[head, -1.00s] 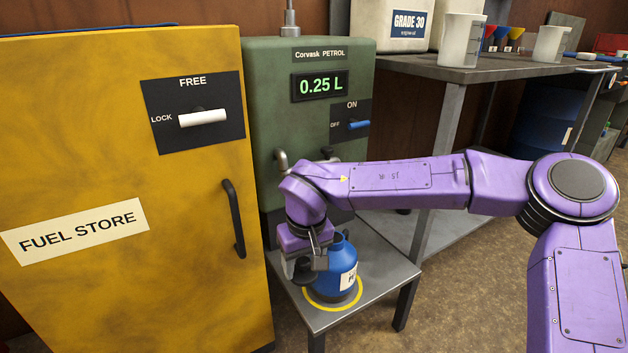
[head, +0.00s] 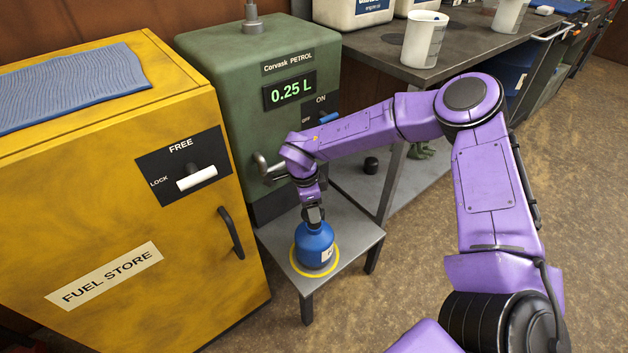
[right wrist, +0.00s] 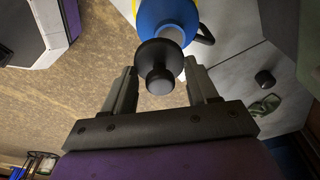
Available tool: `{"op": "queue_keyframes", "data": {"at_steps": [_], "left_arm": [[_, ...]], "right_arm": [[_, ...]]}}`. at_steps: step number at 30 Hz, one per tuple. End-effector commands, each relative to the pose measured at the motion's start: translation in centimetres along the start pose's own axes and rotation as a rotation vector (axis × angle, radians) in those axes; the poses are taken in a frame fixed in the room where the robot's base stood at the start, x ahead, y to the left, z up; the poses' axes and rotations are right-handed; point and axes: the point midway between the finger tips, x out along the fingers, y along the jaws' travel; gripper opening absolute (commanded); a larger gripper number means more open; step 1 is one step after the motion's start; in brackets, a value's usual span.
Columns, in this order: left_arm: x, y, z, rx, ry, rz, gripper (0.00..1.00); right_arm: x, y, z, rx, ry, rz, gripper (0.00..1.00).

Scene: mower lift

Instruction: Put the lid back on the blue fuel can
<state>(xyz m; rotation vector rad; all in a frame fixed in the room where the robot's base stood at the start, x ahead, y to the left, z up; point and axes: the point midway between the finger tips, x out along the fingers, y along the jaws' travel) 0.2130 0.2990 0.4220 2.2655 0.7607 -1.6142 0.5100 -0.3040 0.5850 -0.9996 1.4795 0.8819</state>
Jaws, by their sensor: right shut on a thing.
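The blue fuel can (head: 314,246) stands upright on a small grey metal table (head: 345,235), inside a yellow ring (head: 296,266). My right gripper (head: 313,214) is directly above the can in the head view, pointing down. In the right wrist view its fingers (right wrist: 162,88) are shut on the black lid (right wrist: 157,62), whose round knob faces the camera. The can (right wrist: 165,14) lies just beyond the lid, and part of its pale neck (right wrist: 173,36) shows past the lid's edge. I cannot tell whether lid and neck touch. My left gripper is out of view.
The green petrol pump (head: 250,120) reads 0.25 L and stands behind the table. The yellow fuel store (head: 120,220) is at left. A workbench (head: 425,75) with containers is at the back; a small black object (head: 371,165) sits on its lower shelf. The floor at right is clear.

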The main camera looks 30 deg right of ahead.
Motion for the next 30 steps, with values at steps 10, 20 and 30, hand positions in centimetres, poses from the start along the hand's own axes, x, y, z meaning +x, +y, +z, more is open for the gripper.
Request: {"op": "queue_keyframes", "data": {"at_steps": [10,20,30], "left_arm": [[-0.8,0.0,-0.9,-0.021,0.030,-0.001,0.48],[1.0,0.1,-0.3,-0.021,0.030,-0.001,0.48],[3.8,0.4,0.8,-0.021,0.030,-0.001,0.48]], "right_arm": [[0.1,-1.6,-1.1,0.857,0.014,0.116,0.29],[2.0,-1.6,-0.8,0.894,0.014,0.121,0.29],[5.8,-1.6,-0.3,0.892,0.015,0.122,0.29]]}}
